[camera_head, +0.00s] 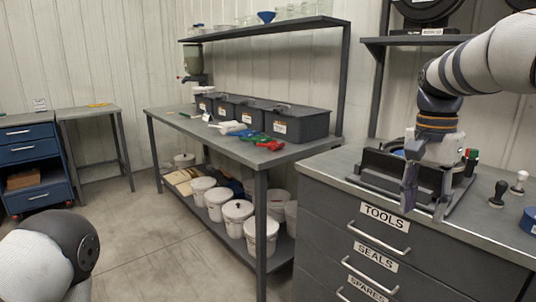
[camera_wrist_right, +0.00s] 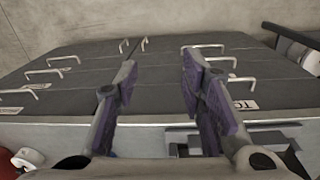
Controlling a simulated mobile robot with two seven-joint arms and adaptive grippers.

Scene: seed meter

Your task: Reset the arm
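My right arm comes in from the upper right of the head view. Its gripper (camera_head: 426,196) points down over the front edge of the drawer cabinet's top, in front of a dark tray-like fixture (camera_head: 372,181). In the right wrist view the two fingers with purple pads (camera_wrist_right: 160,88) stand well apart with nothing between them. Beyond them is the cabinet's drawer front (camera_wrist_right: 85,85) with several handles. Of my left arm only a white and dark link shows at the lower left of the head view; its gripper is out of view.
The drawer cabinet (camera_head: 330,212) carries small stamp-like knobs (camera_head: 498,193) and a blue round item (camera_head: 529,221) at right. A workbench (camera_head: 164,122) holds grey bins (camera_head: 300,124), a red tool (camera_head: 270,145) and a green tool. White buckets (camera_head: 237,214) stand on its lower shelf. The floor at left is clear.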

